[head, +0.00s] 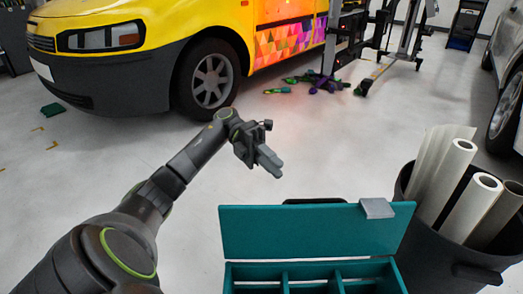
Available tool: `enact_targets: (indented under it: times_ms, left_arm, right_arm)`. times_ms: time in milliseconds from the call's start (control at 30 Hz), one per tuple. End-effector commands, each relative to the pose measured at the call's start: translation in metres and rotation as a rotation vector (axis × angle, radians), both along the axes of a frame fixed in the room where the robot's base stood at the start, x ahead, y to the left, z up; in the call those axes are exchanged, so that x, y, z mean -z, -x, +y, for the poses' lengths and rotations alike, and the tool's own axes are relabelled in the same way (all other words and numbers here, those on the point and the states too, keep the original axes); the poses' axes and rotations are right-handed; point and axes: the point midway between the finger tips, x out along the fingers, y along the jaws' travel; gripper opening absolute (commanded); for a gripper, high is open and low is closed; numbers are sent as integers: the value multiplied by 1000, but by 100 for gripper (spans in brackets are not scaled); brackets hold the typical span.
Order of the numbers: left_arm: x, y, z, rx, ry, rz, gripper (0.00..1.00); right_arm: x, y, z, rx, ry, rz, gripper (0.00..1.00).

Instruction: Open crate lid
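The teal crate (312,270) stands at the bottom centre, and its near part is cut off by the frame's bottom edge. Its lid (300,232) is raised at the back, and the divided compartments show in front of it. A light grey tab (377,208) sits at the lid's top right edge. My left gripper (270,162) is above and beyond the lid, apart from it. Its grey fingers look together, with nothing between them. My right gripper is not in view.
A dark bin (430,235) holding several pale rolls (455,175) stands close to the crate's right. A yellow van (150,30) is at the back left. Small coloured items (320,82) lie on the floor near it. Open floor lies between van and crate.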

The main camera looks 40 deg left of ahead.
Motion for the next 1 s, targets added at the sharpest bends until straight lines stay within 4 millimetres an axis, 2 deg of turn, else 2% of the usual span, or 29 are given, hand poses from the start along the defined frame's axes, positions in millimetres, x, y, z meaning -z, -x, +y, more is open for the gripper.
enact_targets:
  times_ms: [100, 333, 1000]
  left_arm:
    - [-3, -4, 19, -3, 1, 0, 20]
    - [-4, -9, 39, -1, 0, 0, 20]
    - [-4, -9, 43, 0, 0, 0, 20]
  right_arm:
    - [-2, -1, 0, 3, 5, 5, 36]
    - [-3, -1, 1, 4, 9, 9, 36]
    - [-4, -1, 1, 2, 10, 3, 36]
